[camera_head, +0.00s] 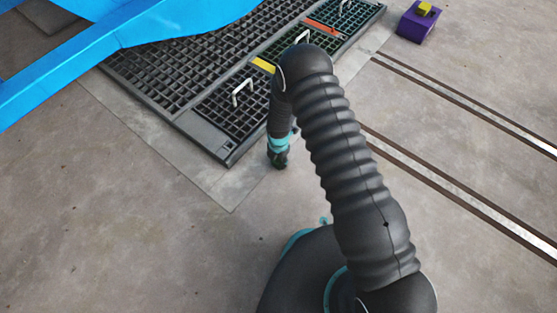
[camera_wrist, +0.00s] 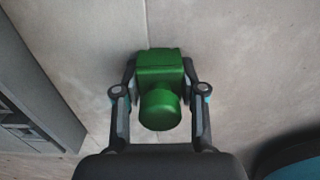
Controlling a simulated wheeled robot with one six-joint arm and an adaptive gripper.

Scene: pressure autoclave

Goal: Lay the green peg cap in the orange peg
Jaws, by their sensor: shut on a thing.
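The green peg cap (camera_wrist: 160,72) is between the two fingers of my gripper (camera_wrist: 160,95) in the wrist view, with its round knob facing the camera. My gripper is shut on it. In the head view, my gripper (camera_head: 279,160) hangs over the concrete floor just right of the grating's near corner; the green cap cannot be made out there. No orange peg is clearly visible in either view. A flat orange-red bar (camera_head: 323,27) lies on the far part of the grating.
A dark floor grating (camera_head: 205,123) with white handles and a yellow bar (camera_head: 263,65) lies at the upper middle. A purple block with a yellow top (camera_head: 418,22) stands at upper right. Blue beams (camera_head: 75,68) cross the upper left. Rails (camera_head: 470,110) run along the right floor.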

